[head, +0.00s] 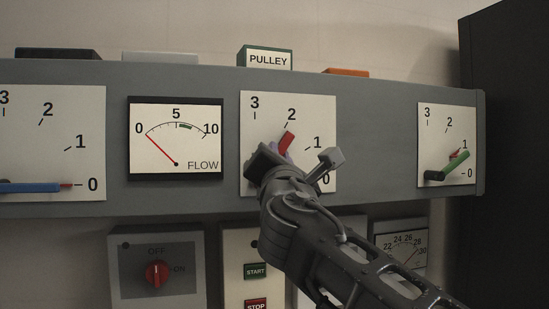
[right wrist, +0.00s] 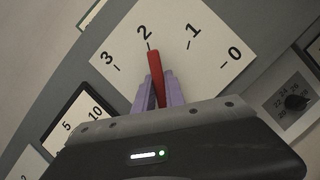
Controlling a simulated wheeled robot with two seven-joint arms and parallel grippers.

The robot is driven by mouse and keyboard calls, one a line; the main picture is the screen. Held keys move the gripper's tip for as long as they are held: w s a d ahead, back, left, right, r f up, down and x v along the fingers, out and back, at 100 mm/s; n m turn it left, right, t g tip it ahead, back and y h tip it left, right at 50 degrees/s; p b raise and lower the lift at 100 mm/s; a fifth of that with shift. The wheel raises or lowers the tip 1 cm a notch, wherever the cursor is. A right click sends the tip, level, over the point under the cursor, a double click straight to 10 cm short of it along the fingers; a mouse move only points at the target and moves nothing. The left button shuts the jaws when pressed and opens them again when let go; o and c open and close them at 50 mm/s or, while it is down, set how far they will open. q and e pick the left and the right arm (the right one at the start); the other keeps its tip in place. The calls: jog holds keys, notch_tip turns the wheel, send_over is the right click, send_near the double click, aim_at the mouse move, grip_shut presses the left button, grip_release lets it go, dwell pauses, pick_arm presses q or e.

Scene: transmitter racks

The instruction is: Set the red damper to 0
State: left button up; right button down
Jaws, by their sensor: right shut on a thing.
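The red damper lever (head: 287,141) is on the middle white dial plate (head: 322,112), marked 3, 2, 1 and 0. Its red end points at about the 2 mark. In the right wrist view the red lever (right wrist: 157,75) stands between two purple fingertips and points just beside the 2. My right gripper (head: 276,149) is shut on the red lever in front of the dial; its hand hides the lever's lower part and pivot. The 0 mark (right wrist: 235,53) is at the plate's right in the wrist view. My left gripper is not in view.
A blue lever (head: 30,187) lies at 0 on the left dial. A green lever (head: 448,166) is on the right dial. A FLOW gauge (head: 176,138) reads about 0. A red OFF/ON knob (head: 157,273) and START button (head: 256,271) are below. A dark cabinet (head: 512,150) stands right.

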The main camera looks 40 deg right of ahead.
jog(key=shift+s+d+f+m+g+h+b, duration=0.25)
jog(key=shift+f+m+g, duration=0.6)
jog(key=shift+m, duration=1.3)
jog(key=shift+s+d+f+m+g+y+b, duration=0.2)
jog(key=shift+d+f+m+g, duration=0.5)
jog(key=shift+m, duration=1.5)
jog(key=shift+d+f+m+g+h+b, duration=0.3)
jog(key=shift+f+m+g, duration=0.7)
jog(key=shift+m, duration=1.15)
jog(key=c, duration=1.4)
grip_release()
jog(key=shift+s+a, duration=0.1)
jog(key=b+v, duration=0.1)
jog(key=v, duration=0.6)
jog(key=shift+s+a, duration=0.2)
